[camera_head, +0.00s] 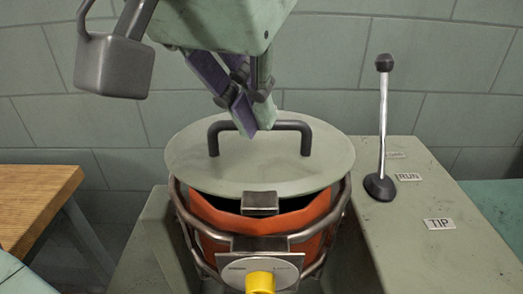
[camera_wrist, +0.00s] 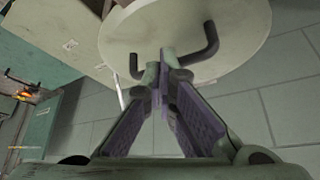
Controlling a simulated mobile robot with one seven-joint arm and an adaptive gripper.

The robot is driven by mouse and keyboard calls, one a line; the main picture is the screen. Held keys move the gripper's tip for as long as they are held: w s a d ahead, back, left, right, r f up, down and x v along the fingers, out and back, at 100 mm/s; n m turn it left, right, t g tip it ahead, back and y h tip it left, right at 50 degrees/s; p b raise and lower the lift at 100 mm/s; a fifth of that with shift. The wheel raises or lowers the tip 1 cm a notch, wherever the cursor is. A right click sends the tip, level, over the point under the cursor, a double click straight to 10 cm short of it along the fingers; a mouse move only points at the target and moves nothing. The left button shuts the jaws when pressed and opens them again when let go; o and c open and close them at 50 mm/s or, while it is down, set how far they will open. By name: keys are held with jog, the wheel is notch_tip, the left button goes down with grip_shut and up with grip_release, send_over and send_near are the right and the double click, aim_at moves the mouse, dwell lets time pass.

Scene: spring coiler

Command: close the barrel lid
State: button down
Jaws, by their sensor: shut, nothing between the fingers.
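The orange barrel (camera_head: 259,222) stands in a metal cage frame in the middle of the head view. Its round grey-green lid (camera_head: 260,178) lies over the top, with a dark gap showing between the lid's front edge and the barrel rim. A dark bar handle (camera_head: 306,137) arches over the lid. My gripper (camera_head: 258,124) is shut and empty, its fingertips pointing down at the handle's bar; I cannot tell whether they touch it. In the wrist view the shut fingertips (camera_wrist: 167,62) overlap the handle (camera_wrist: 211,40) and the lid (camera_wrist: 245,25).
A black-knobbed lever (camera_head: 383,125) stands on the grey-green housing (camera_head: 415,240) at right, beside labels RUN (camera_head: 409,177) and TIP (camera_head: 438,224). A yellow knob (camera_head: 260,282) sits on the front plate. A wooden table (camera_head: 30,200) is at left. A tiled wall stands behind.

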aim_at(264, 168)
jog(key=shift+s+f+b, duration=0.3)
jog(key=shift+f+b, duration=0.25)
jog(key=shift+f, duration=0.2)
jog(key=shift+s+f+b, duration=0.25)
jog(key=shift+f+b, duration=0.35)
jog(key=shift+f, duration=0.15)
jog(key=shift+s+f+b, duration=0.3)
jog(key=shift+f+b, duration=0.25)
jog(key=shift+f, duration=0.2)
jog(key=shift+r, duration=0.15)
notch_tip(264, 168, up, 8)
jog(key=p, duration=0.8)
